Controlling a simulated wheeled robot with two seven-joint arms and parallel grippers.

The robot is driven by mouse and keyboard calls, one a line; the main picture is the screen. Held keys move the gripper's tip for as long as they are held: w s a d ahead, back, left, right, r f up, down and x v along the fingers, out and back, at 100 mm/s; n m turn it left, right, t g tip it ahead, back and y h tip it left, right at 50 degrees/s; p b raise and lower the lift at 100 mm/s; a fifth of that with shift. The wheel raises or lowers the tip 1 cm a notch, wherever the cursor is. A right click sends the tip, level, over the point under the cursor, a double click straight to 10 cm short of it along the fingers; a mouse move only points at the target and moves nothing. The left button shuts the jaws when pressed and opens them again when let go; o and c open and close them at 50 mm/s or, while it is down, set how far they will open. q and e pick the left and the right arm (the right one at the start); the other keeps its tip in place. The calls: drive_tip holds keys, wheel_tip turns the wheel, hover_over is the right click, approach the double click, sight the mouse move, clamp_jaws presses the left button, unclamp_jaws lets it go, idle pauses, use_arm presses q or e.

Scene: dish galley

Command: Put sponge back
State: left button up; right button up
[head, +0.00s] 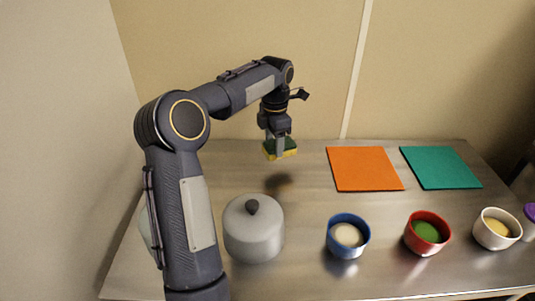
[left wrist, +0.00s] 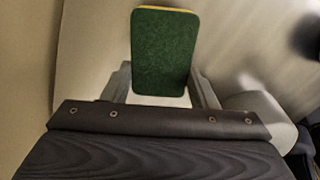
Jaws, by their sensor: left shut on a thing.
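A sponge (head: 285,151), green on one face and yellow on the other, is held in the air above the steel counter. My left gripper (head: 280,146) is shut on it, and a soft shadow lies on the counter below. In the left wrist view the sponge (left wrist: 163,52) shows its dark green face between the two fingers (left wrist: 160,88). I cannot make out a holder for the sponge. My right gripper is not in view.
An orange mat (head: 364,169) and a teal mat (head: 440,167) lie at the back right. A grey lidded pot (head: 254,232) stands at the front, with a blue bowl (head: 348,248), red bowl (head: 412,240) and white bowl (head: 485,236) to its right. The counter's middle (head: 310,200) is clear.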

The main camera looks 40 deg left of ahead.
sight(268, 142)
use_arm(q)
drive_tip(key=a+f, duration=0.2)
drive_tip(key=shift+s+f, duration=0.1)
drive_tip(key=shift+f, duration=0.2)
wheel_tip(268, 142, down, 3)
drive_tip(key=shift+a+f, duration=0.15)
drive_tip(key=o, duration=0.9)
wheel_tip(268, 142, up, 12)
drive_tip(key=shift+r+p, duration=0.1)
drive_tip(key=shift+p, duration=0.4)
